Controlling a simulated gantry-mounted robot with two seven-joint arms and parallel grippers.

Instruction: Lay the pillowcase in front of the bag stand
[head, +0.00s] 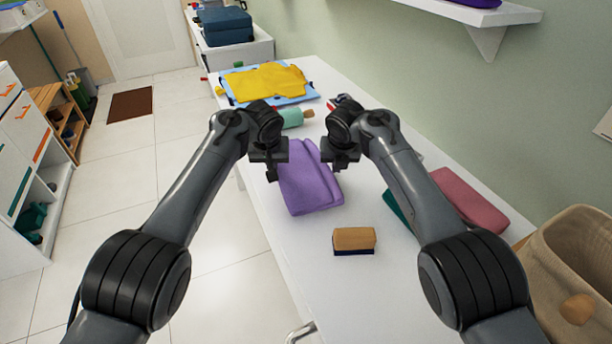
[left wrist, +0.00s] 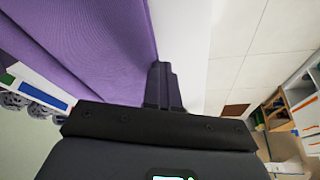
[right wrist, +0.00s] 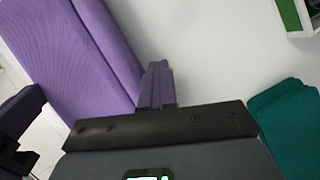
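A folded purple cloth (head: 309,178), which I take to be the pillowcase, is on or just above the white table, between my grippers. It also shows in the left wrist view (left wrist: 85,45) and the right wrist view (right wrist: 70,55). My left gripper (head: 271,172) is at its left side and my right gripper (head: 338,168) at its right side. In both wrist views the fingers look together, right against the cloth's edges; no fold shows between them. A beige fabric bag (head: 575,245) at the lower right may be the bag stand; its frame is not clearly visible.
The white table (head: 290,250) holds a tan-and-dark-blue brush (head: 354,240), a pink cloth (head: 468,200) and a teal cloth (right wrist: 288,115) partly behind my right arm. A mint roller (head: 292,118) and a yellow cloth (head: 265,82) on a blue board lie beyond. The front-left table is clear.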

